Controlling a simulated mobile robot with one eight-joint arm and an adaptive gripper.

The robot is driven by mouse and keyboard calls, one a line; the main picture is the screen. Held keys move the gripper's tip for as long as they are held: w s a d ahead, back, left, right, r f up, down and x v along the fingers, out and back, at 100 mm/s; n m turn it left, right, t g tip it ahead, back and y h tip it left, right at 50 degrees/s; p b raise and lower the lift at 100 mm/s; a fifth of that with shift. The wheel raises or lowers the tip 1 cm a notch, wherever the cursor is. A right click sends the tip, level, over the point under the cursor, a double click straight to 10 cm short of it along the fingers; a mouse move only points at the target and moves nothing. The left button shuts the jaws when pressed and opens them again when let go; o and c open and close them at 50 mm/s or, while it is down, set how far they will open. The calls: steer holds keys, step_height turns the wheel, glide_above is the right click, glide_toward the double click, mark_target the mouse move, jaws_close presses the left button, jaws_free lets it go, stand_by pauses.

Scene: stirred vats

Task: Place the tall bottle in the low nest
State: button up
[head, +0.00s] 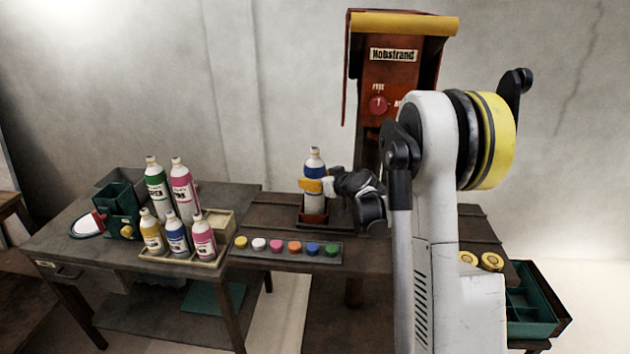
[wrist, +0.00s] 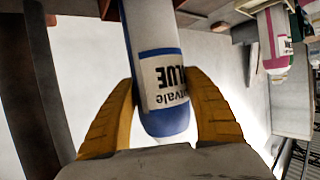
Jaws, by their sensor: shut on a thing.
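The tall bottle (head: 315,163) is white with a blue band and a white cap, and it is upright in the head view. My gripper (head: 312,186) is shut on its upper body from the right. In the wrist view the bottle (wrist: 158,60) appears upside down between my yellow fingers (wrist: 160,110), its "BLUE" label showing. The low nest (head: 313,219), a small reddish-brown holder, is directly under the bottle. The bottle's base is at or behind the nest's front rim; I cannot tell whether it rests on the nest floor.
A red-brown machine (head: 393,92) marked "Mobstrand" rises behind. A row of coloured caps (head: 287,247) lies in front of the nest. Several bottles (head: 176,233) stand in a tray on the left table, beside a green box (head: 120,207). A teal drawer (head: 528,312) is at right.

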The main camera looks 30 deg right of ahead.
steer(key=o, duration=1.4)
steer(key=shift+r, duration=0.15)
steer(key=shift+s+r+p, duration=0.2)
steer(key=shift+s+p, duration=0.1)
steer(key=shift+p, duration=0.05)
steer(key=a+p+v, duration=0.1)
steer(key=p+v, duration=0.2)
steer(key=v, duration=0.8)
steer(key=s+a+r+g, duration=0.25)
steer(key=s+a, duration=0.25)
steer(key=a, duration=0.3)
steer(key=s+a+r+g, duration=0.1)
steer(key=s+a+r, duration=0.2)
steer(key=s+a, duration=0.4)
steer(key=s+a+g, duration=0.1)
steer(key=s+a, duration=0.1)
steer(key=s, duration=0.3)
steer(key=s+a+g, duration=0.1)
steer(key=s+a, duration=0.1)
steer(key=s, duration=0.4)
steer(key=s+a+f+m+g+h, duration=0.1)
steer(key=s+a, duration=0.1)
steer(key=s, duration=0.3)
steer(key=shift+a, duration=0.25)
